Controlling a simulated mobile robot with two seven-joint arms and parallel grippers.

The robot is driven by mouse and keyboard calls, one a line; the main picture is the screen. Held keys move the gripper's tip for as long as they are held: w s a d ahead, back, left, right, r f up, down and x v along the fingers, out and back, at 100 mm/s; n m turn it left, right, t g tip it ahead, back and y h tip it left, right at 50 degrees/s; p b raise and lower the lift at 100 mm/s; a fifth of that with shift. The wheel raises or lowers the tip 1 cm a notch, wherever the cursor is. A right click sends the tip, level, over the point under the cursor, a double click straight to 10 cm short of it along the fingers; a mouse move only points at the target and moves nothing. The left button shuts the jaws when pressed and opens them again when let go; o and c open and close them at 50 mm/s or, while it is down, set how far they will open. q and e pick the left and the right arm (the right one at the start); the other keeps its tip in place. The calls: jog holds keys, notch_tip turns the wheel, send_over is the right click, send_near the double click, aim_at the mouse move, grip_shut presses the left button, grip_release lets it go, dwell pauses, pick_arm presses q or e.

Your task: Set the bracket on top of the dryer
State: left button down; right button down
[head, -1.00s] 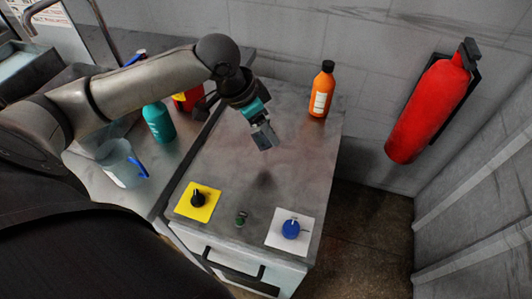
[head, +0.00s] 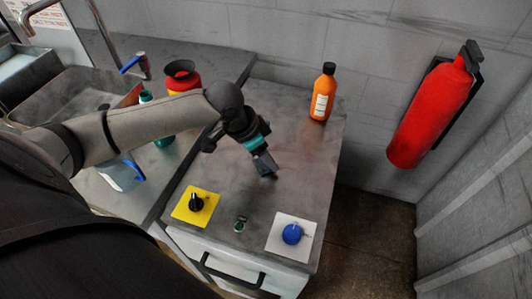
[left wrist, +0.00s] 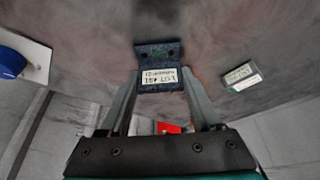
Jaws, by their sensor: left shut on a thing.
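The bracket is a small dark blue-black plate with two holes and a white lot label. In the left wrist view the bracket (left wrist: 160,58) sits between the fingertips of my left gripper (left wrist: 160,95), which is shut on it. In the head view my left gripper (head: 264,164) points down over the middle of the grey dryer top (head: 290,185), with the bracket (head: 267,170) at its tips. The bracket is close above or touching the top; I cannot tell which. My right gripper is not in view.
An orange bottle (head: 323,92) stands at the back right of the top. At the front are a black knob (head: 196,203) on yellow, a small green item (head: 240,224) and a blue knob (head: 292,233) on white. A red extinguisher (head: 430,110) hangs on the wall.

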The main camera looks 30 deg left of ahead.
pick_arm(q)
jog(key=shift+c, duration=0.4)
grip_release()
jog(key=p+v, duration=0.2)
jog(key=v, duration=1)
jog(key=shift+p, duration=0.35)
jog(key=shift+r, duration=0.1)
